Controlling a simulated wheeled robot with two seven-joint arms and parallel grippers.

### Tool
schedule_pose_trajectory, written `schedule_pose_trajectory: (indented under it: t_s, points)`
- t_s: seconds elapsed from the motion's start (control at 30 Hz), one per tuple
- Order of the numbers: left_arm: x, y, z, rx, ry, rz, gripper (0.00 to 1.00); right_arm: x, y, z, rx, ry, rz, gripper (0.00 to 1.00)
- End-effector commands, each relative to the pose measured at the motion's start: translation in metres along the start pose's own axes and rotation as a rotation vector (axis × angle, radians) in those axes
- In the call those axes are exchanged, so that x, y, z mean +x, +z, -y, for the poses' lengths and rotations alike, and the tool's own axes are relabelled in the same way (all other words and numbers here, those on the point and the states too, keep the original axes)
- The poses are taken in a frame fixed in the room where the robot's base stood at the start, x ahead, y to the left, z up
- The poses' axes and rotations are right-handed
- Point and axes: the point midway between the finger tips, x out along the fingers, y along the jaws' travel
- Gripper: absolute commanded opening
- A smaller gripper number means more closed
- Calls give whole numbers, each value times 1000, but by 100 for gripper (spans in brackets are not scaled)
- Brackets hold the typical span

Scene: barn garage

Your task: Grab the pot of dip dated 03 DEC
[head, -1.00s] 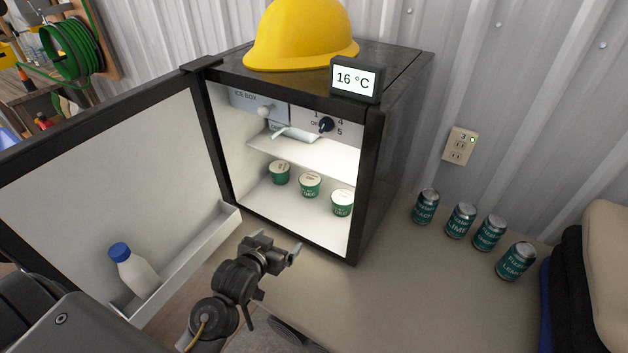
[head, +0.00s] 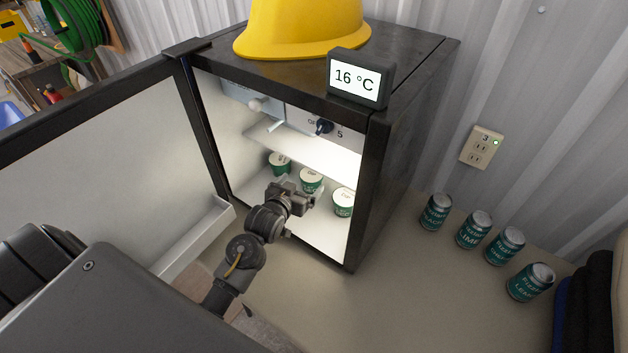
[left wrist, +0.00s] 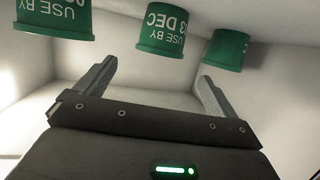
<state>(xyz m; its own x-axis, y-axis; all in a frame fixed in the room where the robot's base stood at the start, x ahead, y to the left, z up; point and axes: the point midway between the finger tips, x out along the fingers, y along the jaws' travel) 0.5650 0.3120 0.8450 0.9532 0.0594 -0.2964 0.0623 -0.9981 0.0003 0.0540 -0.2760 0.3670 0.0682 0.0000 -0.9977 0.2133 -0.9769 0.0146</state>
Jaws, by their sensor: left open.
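Three green pots with pale lids stand in the open fridge: a left pot (head: 279,163), a middle pot (head: 311,180) and a right pot (head: 343,202). In the left wrist view, lettering appears upside down. The middle pot there (left wrist: 163,30) shows "USE BY" and "3 DEC"; any digit before the 3 is unclear. Another pot (left wrist: 53,18) shows "USE BY" with its date cut off, and a third (left wrist: 226,50) shows no date. My left gripper (head: 309,196) is open and empty, just in front of the middle pot, apart from it. My right gripper is out of view.
The fridge door (head: 100,150) stands open at left with its door shelf (head: 195,242). A wire-free white shelf (head: 310,150) hangs above the pots. The fridge's right side wall (head: 362,190) bounds the opening. Several cans (head: 474,230) stand on the counter at right.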

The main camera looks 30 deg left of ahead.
Motion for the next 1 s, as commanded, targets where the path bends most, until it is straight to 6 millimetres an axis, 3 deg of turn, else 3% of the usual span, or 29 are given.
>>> schedule_pose_trajectory:
  t_s: [0.23, 0.6, 0.9, 1.0]
  points:
    - [10, 0, -2, 1, 4, 0, 95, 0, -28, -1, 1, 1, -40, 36]
    - [54, 4, -2, 1, 5, 0, 95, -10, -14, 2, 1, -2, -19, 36]
    - [60, 5, -2, 2, 4, 0, 95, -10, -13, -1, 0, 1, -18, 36]
    - [60, 5, -2, 2, 5, 0, 85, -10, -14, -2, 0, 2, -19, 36]
